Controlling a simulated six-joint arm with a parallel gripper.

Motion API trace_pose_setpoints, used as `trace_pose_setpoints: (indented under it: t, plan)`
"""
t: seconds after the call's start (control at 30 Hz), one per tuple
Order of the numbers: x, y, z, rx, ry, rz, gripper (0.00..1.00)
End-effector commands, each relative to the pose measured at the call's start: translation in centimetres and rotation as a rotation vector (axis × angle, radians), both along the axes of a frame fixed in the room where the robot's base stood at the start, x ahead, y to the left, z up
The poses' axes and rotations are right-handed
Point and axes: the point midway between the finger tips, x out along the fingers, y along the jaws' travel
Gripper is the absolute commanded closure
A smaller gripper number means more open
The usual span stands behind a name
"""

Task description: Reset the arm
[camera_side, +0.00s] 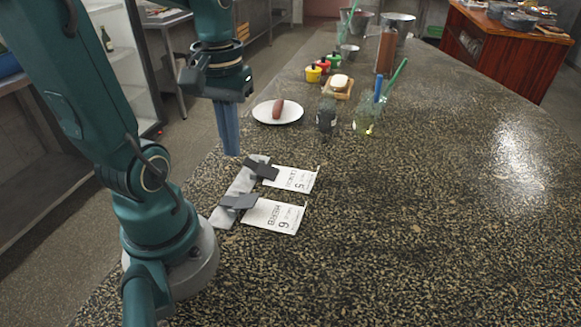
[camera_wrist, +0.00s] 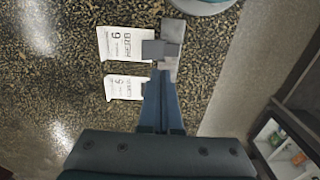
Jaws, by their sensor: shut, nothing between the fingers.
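My gripper (camera_side: 231,150) points straight down with its blue fingers together, empty, at the left edge of the counter. It hangs beside the far end of a grey metal rail (camera_side: 239,190); the gap between fingertips and counter is hard to judge. In the wrist view my gripper (camera_wrist: 162,75) covers part of the rail (camera_wrist: 174,32). Two white paper tickets lie at the rail: one marked 5 (camera_side: 290,179) and one marked 6 HERB (camera_side: 273,215). Both also show in the wrist view, ticket 6 (camera_wrist: 120,43) and ticket 5 (camera_wrist: 124,87). Dark clips sit on their rail ends.
A white plate (camera_side: 263,113) with a sausage (camera_side: 278,109) lies beyond the gripper. Near it stand a dark cup (camera_side: 326,118), a glass with blue and green sticks (camera_side: 366,122), a butter dish (camera_side: 338,90) and small coloured pots (camera_side: 313,74). The counter's right side is clear.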

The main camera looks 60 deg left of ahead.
Motion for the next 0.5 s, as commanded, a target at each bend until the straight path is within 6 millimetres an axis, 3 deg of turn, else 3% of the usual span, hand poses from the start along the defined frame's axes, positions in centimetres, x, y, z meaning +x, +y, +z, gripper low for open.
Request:
trace_pose_setpoints:
  t: [0.23, 0.5]
  plan:
    - [0.5, -1.4, 0.5, 0.024, -0.032, -0.097, 1.0]
    - [1.1, -7.2, 2.1, 0.124, -0.252, -0.505, 1.0]
